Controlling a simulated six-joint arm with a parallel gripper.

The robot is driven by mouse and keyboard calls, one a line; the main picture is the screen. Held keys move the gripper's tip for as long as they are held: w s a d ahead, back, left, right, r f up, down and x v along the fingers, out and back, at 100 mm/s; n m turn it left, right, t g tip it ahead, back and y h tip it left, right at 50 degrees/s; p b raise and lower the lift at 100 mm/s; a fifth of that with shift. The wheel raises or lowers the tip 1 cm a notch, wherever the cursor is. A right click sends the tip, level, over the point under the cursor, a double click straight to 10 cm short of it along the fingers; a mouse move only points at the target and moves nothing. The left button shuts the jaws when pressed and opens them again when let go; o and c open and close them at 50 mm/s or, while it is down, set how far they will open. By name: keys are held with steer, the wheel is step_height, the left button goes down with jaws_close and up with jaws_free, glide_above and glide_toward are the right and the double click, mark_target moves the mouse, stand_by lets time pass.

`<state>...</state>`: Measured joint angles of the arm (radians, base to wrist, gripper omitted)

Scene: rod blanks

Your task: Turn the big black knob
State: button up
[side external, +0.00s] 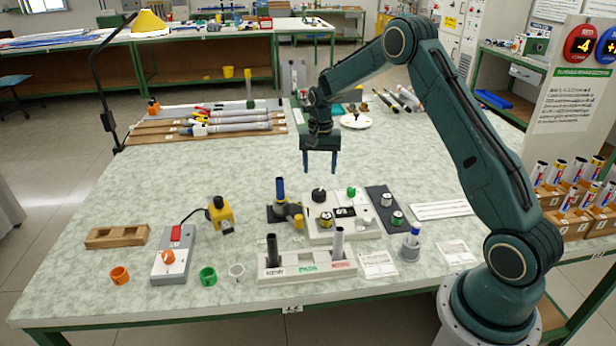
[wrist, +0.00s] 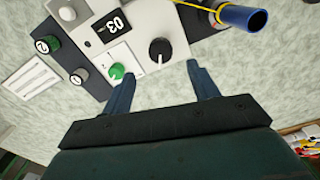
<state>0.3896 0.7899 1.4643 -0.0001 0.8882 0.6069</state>
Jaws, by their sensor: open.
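The big black knob (side external: 319,194) stands on the back of a white panel box (side external: 370,229). In the wrist view the black knob (wrist: 160,51) has a white pointer line and sits just beyond the fingertips, about level with the gap between them. My gripper (side external: 320,172) is open and empty, fingers pointing down, above and behind the knob in the side view. In the wrist view my gripper (wrist: 196,70) shows both fingers apart, with nothing between them. A smaller green knob (wrist: 116,71) is beside the black knob, near the left finger.
A blue tube (side external: 280,189) stands upright left of the panel. A dark plate with two knobs (side external: 385,200) lies to its right. A white rack (side external: 306,265) with upright rods stands in front. The table behind the panel is mostly clear.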

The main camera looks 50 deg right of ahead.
mark_target(319, 193)
step_height(319, 193, down, 9)
steer(key=shift+r, duration=0.1)
stand_by(0.4)
steer(key=c, duration=1)
